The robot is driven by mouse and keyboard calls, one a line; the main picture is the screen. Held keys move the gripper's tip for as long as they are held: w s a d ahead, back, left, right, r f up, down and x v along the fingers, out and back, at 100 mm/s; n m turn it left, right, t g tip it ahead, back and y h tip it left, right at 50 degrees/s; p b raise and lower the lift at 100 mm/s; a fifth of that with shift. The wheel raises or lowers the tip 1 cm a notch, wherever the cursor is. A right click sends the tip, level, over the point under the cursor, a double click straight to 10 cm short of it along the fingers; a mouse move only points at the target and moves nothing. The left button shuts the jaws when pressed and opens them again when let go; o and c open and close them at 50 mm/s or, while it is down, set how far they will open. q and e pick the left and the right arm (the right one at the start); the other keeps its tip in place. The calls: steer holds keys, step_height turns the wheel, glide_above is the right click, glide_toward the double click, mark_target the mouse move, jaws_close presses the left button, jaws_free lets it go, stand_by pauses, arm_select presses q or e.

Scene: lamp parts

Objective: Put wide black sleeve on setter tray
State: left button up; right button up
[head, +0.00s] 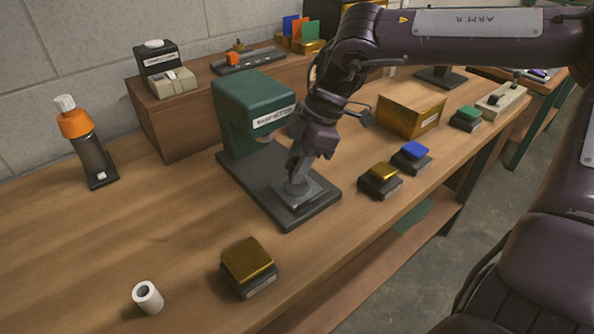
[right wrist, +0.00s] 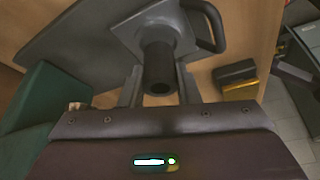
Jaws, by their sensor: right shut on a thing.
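The wide black sleeve (right wrist: 158,68) is a short dark tube held between the two fingers of my right gripper (right wrist: 160,85). In the head view my right gripper (head: 298,165) points down over the grey setter tray (head: 312,195), in front of the green setter press (head: 245,105). The sleeve is mostly hidden by the fingers there. In the right wrist view the tray (right wrist: 130,30), with a loop handle at its side, lies beneath the sleeve. I cannot tell whether the sleeve touches it. My left gripper is out of view.
A white tube (head: 148,297) and a gold-topped block (head: 248,262) stand at the front. Blue-topped (head: 411,156) and gold-topped (head: 381,180) blocks and a gold box (head: 412,115) stand to the right. An orange-topped bottle (head: 88,145) stands left. The table's left middle is clear.

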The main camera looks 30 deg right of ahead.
steer(key=shift+f, duration=0.95)
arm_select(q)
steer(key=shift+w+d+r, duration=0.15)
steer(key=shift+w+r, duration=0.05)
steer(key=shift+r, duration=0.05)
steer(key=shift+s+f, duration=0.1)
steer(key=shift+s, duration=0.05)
arm_select(e)
steer(key=shift+f, duration=0.1)
steer(key=o, duration=1)
steer(key=shift+c, duration=0.2)
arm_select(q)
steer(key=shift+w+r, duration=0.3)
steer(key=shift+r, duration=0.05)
